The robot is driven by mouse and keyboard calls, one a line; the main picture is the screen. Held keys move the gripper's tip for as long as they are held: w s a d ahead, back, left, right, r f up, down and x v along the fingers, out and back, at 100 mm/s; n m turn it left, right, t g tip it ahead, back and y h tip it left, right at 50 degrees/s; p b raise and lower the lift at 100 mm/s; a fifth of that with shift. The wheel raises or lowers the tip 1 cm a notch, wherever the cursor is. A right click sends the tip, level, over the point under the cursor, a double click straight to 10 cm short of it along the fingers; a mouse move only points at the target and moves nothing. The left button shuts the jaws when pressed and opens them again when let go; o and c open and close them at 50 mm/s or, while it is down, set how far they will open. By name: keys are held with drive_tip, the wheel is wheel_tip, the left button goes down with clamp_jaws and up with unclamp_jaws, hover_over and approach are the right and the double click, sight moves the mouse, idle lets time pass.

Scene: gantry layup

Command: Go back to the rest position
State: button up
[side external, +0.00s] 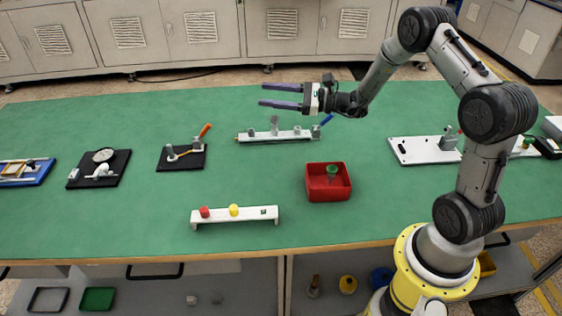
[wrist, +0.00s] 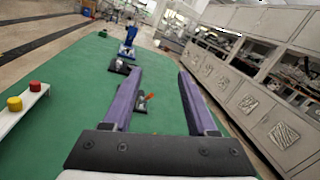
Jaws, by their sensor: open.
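My gripper (side external: 281,95) is open and empty, its two purple fingers pointing left above the back part of the green table (side external: 110,216) in the side external view. In the wrist view the fingers of my gripper (wrist: 160,92) stand apart with nothing between them but the table and a black fixture beyond. A white fixture bar with a blue handle (side external: 327,119) lies below and near my gripper, apart from it.
A red bin (side external: 328,195) holds a green-topped piece. A white rack (side external: 236,222) carries a red and a yellow knob. Black fixture boards (side external: 181,162) stand at left. A white plate (side external: 415,151) lies at right. Grey cabinets (side external: 130,32) line the back.

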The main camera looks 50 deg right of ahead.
drive_tip(key=s+a+r+n+g+y, duration=0.35)
drive_tip(key=a+r+n, duration=0.25)
drive_tip(key=a+r, duration=0.3)
drive_tip(key=s+a+r+n+g+h, duration=0.1)
drive_tip(key=s+a+r+n+g, duration=0.3)
drive_tip(key=s+a+n+g, duration=0.6)
drive_tip(key=s+d+f+n+t+h, duration=0.1)
drive_tip(key=s+f+n+h, duration=0.2)
drive_tip(key=s, duration=0.6)
drive_tip(key=s+d+n+t+h, duration=0.1)
drive_tip(key=s+n+h, duration=0.25)
drive_tip(key=s, duration=0.65)
drive_tip(key=s+d+f+n+t+h, duration=0.1)
drive_tip(key=s+d+f+n+h, duration=0.1)
drive_tip(key=d+h, duration=0.4)
drive_tip(key=d+f+n, duration=0.1)
drive_tip(key=d, duration=0.3)
drive_tip(key=shift+d+f+t+h, duration=0.15)
drive_tip(key=shift+f+t+h, duration=0.15)
drive_tip(key=shift+t+h, duration=0.1)
